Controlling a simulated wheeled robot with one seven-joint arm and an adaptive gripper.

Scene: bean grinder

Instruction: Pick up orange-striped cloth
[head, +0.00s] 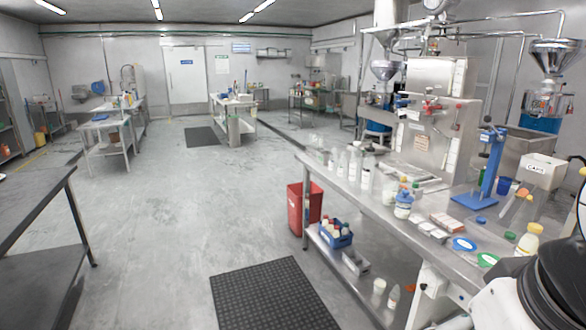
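I cannot make out a cloth with clear orange stripes. A small flat reddish-brown item (447,221) lies on the steel workbench (345,187) at the right; it is too small to tell whether it is cloth. An orange-handled item (519,204) lies farther right on the same bench, also unclear. White and black parts of my own arm fill the bottom right corner and hide part of the bench. My gripper's fingertips do not show.
Several bottles (354,162), a blue press stand (480,190), lids (464,244) and a yellow-capped bottle (528,240) crowd the bench. A red bin (298,208) stands beside it. A dark mat (270,295) lies on open floor; another table (35,225) is at left.

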